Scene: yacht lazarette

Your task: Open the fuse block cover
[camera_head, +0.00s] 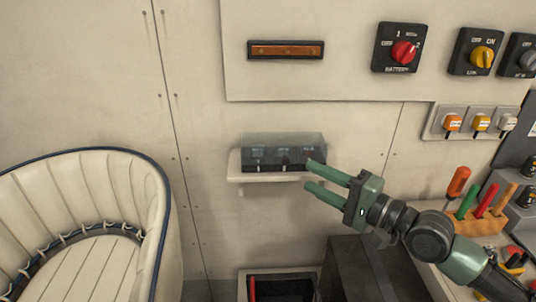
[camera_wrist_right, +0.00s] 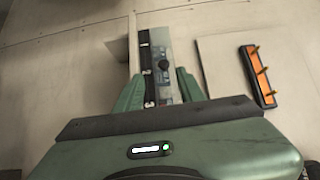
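The fuse block (camera_head: 284,165) sits on a small white wall shelf, with dark parts along its lower front. Its see-through, bluish cover (camera_head: 284,142) lies over it and looks closed. My right gripper (camera_head: 309,175) is open and empty, its green fingers pointing left at the block's right end. In the right wrist view the fuse block (camera_wrist_right: 148,70) and its clear cover (camera_wrist_right: 163,42), with a small dark knob, show beyond and between the open fingers (camera_wrist_right: 159,88). I cannot tell whether a fingertip touches the cover. My left gripper is not in view.
An orange bar in a black frame (camera_head: 286,50) and a red rotary switch (camera_head: 398,48) are on the panel above. A wooden tool rack (camera_head: 478,222) stands at right, a cream seat (camera_head: 85,220) at left. A dark box (camera_head: 365,270) stands below my right gripper.

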